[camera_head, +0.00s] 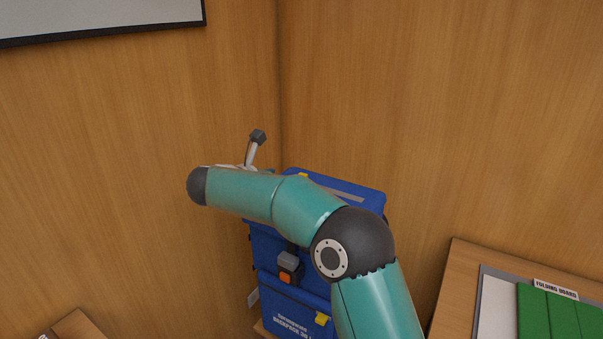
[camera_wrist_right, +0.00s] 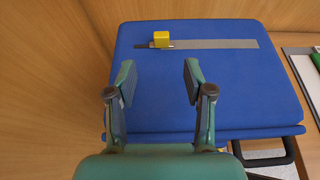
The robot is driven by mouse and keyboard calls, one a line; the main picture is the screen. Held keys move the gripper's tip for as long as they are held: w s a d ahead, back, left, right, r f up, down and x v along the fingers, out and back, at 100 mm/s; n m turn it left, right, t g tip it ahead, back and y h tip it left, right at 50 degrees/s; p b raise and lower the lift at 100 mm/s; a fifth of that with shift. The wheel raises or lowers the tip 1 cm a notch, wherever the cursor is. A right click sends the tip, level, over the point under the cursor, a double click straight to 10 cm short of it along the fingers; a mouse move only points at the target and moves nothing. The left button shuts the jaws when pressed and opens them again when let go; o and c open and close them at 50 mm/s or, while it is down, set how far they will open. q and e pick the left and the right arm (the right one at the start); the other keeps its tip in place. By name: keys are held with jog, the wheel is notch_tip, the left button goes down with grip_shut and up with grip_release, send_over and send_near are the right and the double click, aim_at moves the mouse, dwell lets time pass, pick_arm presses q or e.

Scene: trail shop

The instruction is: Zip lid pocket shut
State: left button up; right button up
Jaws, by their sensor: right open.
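The blue backpack (camera_head: 268,245) stands upright in the corner, partly hidden behind my right arm. Its blue lid (camera_wrist_right: 225,95) fills much of the right wrist view. A grey zip strip (camera_wrist_right: 220,44) runs across the lid, with the yellow zip pull (camera_wrist_right: 161,38) near its left end. The pull also shows just above my arm in the head view (camera_head: 303,175). My right gripper (camera_wrist_right: 157,82) is open and empty over the lid, its fingertips short of the pull, which lies between their lines. In the head view that gripper is mostly hidden by its arm. My left gripper is in neither view.
Wooden walls (camera_head: 430,100) meet in a corner close behind the backpack. A wooden table (camera_head: 455,285) at the right holds a folding board with green cloth (camera_head: 555,315). A brown wooden thing (camera_head: 78,328) shows at the lower left edge.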

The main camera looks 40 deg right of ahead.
aim_at(303, 174)
jog(key=p+x, duration=0.2)
jog(key=x, duration=1)
jog(key=shift+d+f+p, duration=0.1)
jog(key=shift+p, duration=0.2)
grip_shut()
